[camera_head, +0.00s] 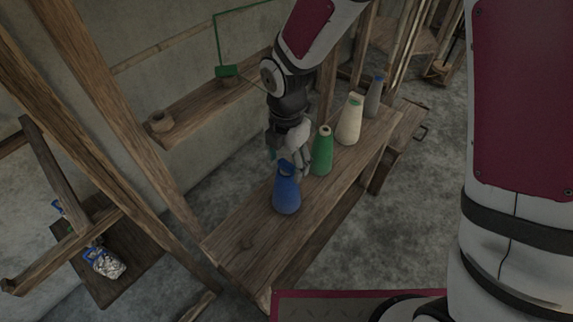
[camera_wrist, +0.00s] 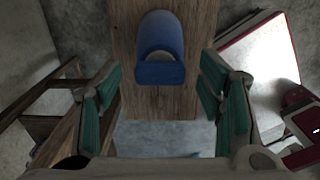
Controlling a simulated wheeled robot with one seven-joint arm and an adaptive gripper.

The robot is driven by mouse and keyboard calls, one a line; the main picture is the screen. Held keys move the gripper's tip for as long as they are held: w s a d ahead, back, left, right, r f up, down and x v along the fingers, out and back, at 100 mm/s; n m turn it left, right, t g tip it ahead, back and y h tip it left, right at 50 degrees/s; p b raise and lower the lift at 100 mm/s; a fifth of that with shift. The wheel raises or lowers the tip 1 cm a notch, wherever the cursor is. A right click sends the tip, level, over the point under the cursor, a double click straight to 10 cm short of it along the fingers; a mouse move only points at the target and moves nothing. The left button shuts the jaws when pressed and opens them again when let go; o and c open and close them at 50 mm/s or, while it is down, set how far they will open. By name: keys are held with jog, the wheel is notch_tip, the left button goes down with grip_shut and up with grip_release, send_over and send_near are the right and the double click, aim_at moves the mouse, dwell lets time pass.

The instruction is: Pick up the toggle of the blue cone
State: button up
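The blue cone (camera_head: 287,195) stands upright on the wooden bench, nearest its front end. Its toggle (camera_head: 286,165) is the darker blue piece at its top. In the wrist view the toggle (camera_wrist: 160,73) is a wide blue block in front of the rounded blue cone (camera_wrist: 160,32). My gripper (camera_head: 288,158) is above and just behind the cone in the head view. In the wrist view its green-padded fingers (camera_wrist: 168,100) are wide apart, one to each side of the toggle. They do not appear to touch it, and nothing is held between them.
A wall shelf (camera_head: 195,108) and loom posts (camera_head: 120,110) are at left. The bench's front end is clear.

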aim_at(288, 168)
jog(key=c, duration=0.8)
jog(key=shift+r, duration=0.1)
jog(key=shift+r, duration=0.55)
jog(key=shift+s+d+r+p, duration=0.1)
jog(key=shift+s+r+p, duration=0.15)
jog(key=shift+r, duration=0.4)
jog(key=shift+s+d+r+p, duration=0.1)
jog(key=shift+s+r, duration=0.25)
jog(key=shift+r, duration=0.25)
jog(key=shift+s+d+r+p, duration=0.2)
jog(key=shift+s+d+p, duration=0.45)
jog(key=shift+s, duration=1.7)
jog(key=shift+s+d+r+p, duration=0.25)
jog(key=shift+s+d+p, duration=0.35)
jog(key=shift+s, duration=1.8)
jog(key=shift+s+d+r+p, duration=0.2)
jog(key=shift+s+d+p, duration=0.45)
jog(key=shift+s, duration=1.7)
